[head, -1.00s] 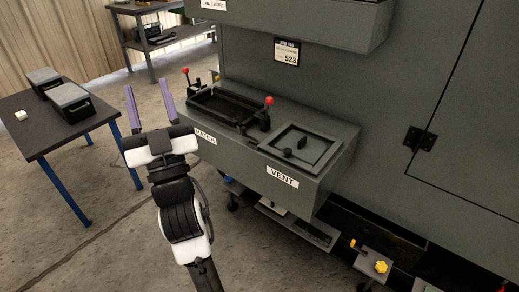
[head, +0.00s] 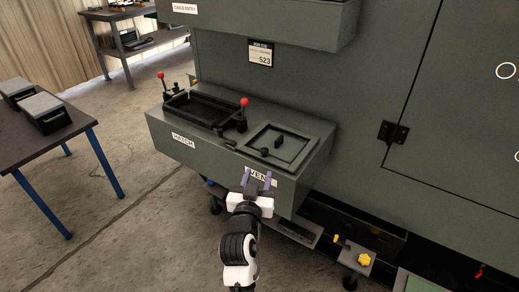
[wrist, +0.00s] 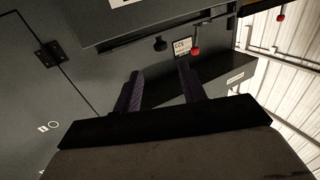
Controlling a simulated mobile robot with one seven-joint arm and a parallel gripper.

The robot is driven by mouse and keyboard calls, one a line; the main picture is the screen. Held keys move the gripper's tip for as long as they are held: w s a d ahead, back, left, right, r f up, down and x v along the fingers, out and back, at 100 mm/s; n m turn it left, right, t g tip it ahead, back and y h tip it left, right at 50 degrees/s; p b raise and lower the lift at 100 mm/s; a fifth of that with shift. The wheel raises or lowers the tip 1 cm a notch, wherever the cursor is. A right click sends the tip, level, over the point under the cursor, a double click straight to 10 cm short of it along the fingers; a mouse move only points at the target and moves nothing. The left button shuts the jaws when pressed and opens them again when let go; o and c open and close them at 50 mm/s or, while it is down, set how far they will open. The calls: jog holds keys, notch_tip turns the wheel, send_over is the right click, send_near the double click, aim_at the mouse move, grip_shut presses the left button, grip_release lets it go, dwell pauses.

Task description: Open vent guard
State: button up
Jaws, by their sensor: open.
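The vent guard (head: 272,146) is a square dark grey panel with a small black handle (head: 279,141), lying shut on top of the grey cabinet ledge at its right end. The "VENT" label (head: 262,174) is on the ledge's front face below it. My gripper (head: 257,181), with two purple fingers, is open and empty. In the head view it appears in front of the ledge's front face, partly covering the label. In the wrist view the open fingers (wrist: 158,90) point toward the grey machine; I cannot make out the vent guard there.
A black hatch frame (head: 203,108) with red-knobbed clamps sits left of the vent on the same ledge. An overhanging grey box (head: 270,22) is above. A dark table (head: 45,140) with boxes stands left. Open floor (head: 140,230) lies between.

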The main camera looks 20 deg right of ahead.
aim_at(264, 153)
jog(key=p+x, duration=0.3)
jog(key=x, duration=0.9)
jog(key=shift+a, duration=0.1)
grip_shut()
